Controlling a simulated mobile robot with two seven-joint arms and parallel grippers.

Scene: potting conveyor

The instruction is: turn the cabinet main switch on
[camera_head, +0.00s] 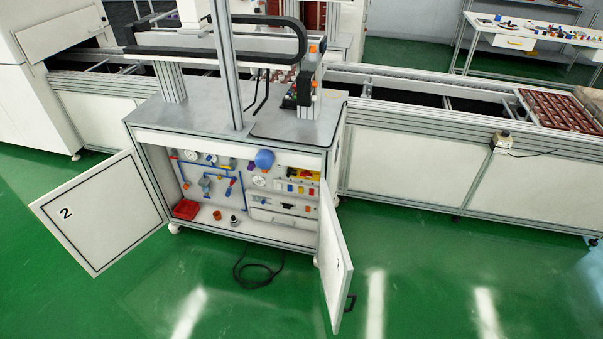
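The cabinet (188,120) stands in the middle of the view with both doors swung open. Its inner back wall shows gauges, blue pipes and electrical parts. A yellow-and-red part (304,174) at the upper right inside looks like the main switch, but it is too small to be sure. Its on or off position cannot be read. Neither of my grippers shows in this view.
The left door (105,213), marked 2, and the right door (335,255) stick out over the green floor. A red bin (186,209) sits inside at the lower left. A black cable (258,274) lies in front.

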